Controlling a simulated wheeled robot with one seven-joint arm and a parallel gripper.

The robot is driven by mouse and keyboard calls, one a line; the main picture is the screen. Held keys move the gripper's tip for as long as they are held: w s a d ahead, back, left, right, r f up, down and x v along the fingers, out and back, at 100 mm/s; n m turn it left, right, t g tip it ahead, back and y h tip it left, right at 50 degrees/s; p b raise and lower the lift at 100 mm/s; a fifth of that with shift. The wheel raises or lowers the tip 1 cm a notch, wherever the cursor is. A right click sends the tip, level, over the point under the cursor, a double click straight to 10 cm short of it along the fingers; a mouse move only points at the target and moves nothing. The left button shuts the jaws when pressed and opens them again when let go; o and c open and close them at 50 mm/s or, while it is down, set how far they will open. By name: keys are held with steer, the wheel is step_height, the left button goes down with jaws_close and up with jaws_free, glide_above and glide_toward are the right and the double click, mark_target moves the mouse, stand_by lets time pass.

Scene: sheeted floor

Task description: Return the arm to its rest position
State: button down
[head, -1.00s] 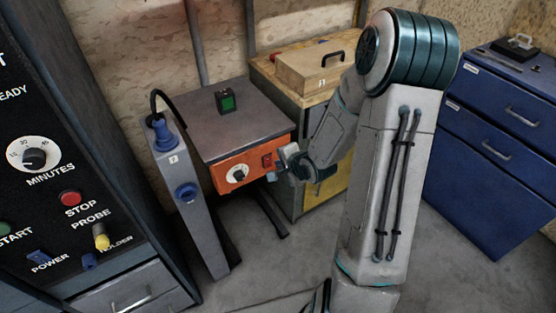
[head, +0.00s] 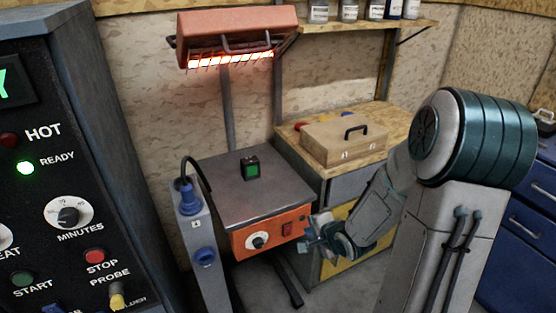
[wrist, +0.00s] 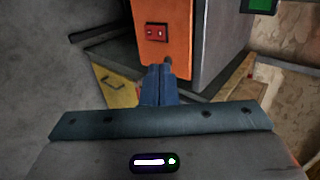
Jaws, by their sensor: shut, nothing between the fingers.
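My gripper (head: 312,236) is in front of the right end of the orange control panel (head: 262,236) on a grey-topped stand. In the wrist view my gripper (wrist: 160,82) has its blue fingers together with nothing between them. The panel's red switch (wrist: 157,33) shows beyond the fingertips, and the fingers look apart from it. The panel also has a white-rimmed dial (head: 258,241). My arm is bent, with its elbow high at the right of the head view.
A glowing heater (head: 237,40) hangs above the stand. A small black-and-green block (head: 250,168) sits on the grey top (head: 225,190). A blue-plugged post (head: 196,225) stands left of it. A wooden case (head: 343,137) lies on the bench behind. A black control cabinet (head: 60,160) fills the left.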

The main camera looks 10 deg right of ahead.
steer(key=s+d+r+n+g+h+p, duration=0.1)
steer(key=s+d+r+n+g+h, duration=0.2)
steer(key=s+r+n, duration=0.5)
steer(key=s+a+r+n+g+p, duration=0.1)
steer(key=s+a+r+n+g, duration=0.2)
steer(key=s+a+r+n, duration=0.3)
steer(key=s+a+r, duration=0.1)
steer(key=s+r, duration=0.2)
steer(key=s, duration=0.2)
steer(key=shift+a+r, duration=0.15)
steer(key=shift+r, duration=0.1)
steer(key=shift+s, duration=0.1)
